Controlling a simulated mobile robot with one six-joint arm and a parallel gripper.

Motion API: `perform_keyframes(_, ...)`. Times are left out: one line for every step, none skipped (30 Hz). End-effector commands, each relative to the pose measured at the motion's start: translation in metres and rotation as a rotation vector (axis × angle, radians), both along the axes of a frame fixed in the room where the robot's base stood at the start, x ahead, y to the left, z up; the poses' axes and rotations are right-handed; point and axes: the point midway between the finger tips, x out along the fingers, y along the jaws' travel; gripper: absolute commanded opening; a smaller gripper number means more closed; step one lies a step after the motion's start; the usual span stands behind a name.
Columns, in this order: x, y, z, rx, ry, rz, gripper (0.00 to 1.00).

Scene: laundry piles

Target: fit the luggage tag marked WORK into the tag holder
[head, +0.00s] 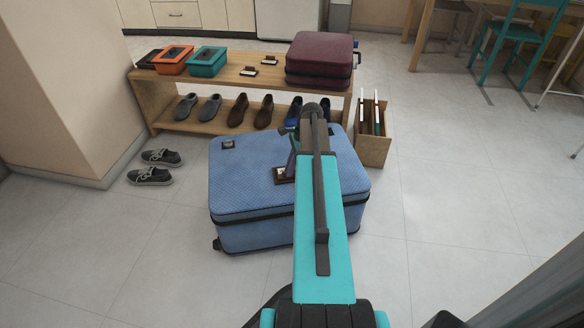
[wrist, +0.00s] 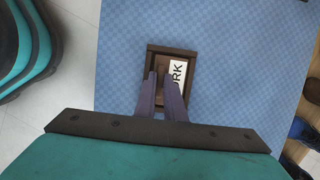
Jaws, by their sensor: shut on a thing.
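The WORK tag (wrist: 178,73) is a white card with dark letters, of which "RK" shows, and a brown grip part between my fingers. My gripper (wrist: 166,78) is shut on it. The tag is at the brown tag holder (wrist: 150,57) on top of the blue suitcase, within the holder's outline in the wrist view. I cannot tell whether it is fully seated or just above. In the head view my gripper (head: 289,168) points down at the holder (head: 278,176), and my arm hides part of the suitcase (head: 245,185).
Two other tags (head: 249,71) (head: 269,60) lie on the wooden bench (head: 225,78), beside several boxes and a maroon suitcase (head: 318,58). Shoes stand on its lower shelf. A wooden bin (head: 373,150) is at the right. Grey shoes (head: 150,175) lie on the left floor.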

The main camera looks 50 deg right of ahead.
Motion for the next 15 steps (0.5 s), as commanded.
perform_keyframes(0.0, 0.0, -0.0002, 0.0, 0.0, 0.0, 0.0)
perform_keyframes(-0.0001, -0.0001, -0.0007, 0.0, 0.0, 0.0, 0.0)
perform_keyframes(0.0, -0.0001, -0.0015, 0.0, 0.0, 0.0, 0.0)
perform_keyframes(-0.0001, -0.0001, -0.002, 0.0, 0.0, 0.0, 0.0)
perform_keyframes(0.0, -0.0001, -0.0024, 0.0, 0.0, 0.0, 0.11)
perform_keyframes(-0.0001, -0.0001, -0.0025, 0.0, 0.0, 0.0, 0.18)
perform_keyframes(0.0, -0.0001, -0.0024, 0.0, 0.0, 0.0, 0.23)
perform_keyframes(0.0, -0.0001, -0.0024, 0.0, 0.0, 0.0, 0.28)
perform_keyframes(-0.0001, -0.0001, -0.0025, 0.0, 0.0, 0.0, 0.28)
perform_keyframes(-0.0001, -0.0001, -0.0025, 0.0, 0.0, 0.0, 0.28)
perform_keyframes(-0.0001, -0.0002, -0.0024, 0.0, 0.0, 0.0, 0.28)
perform_keyframes(-0.0001, -0.0001, -0.0025, 0.0, 0.0, 0.0, 0.28)
perform_keyframes(-0.0001, -0.0002, -0.0024, 0.0, 0.0, 0.0, 0.28)
perform_keyframes(-0.0001, -0.0002, -0.0024, 0.0, 0.0, 0.0, 0.28)
perform_keyframes(-0.0002, -0.0002, -0.0024, 0.0, 0.0, 0.0, 0.28)
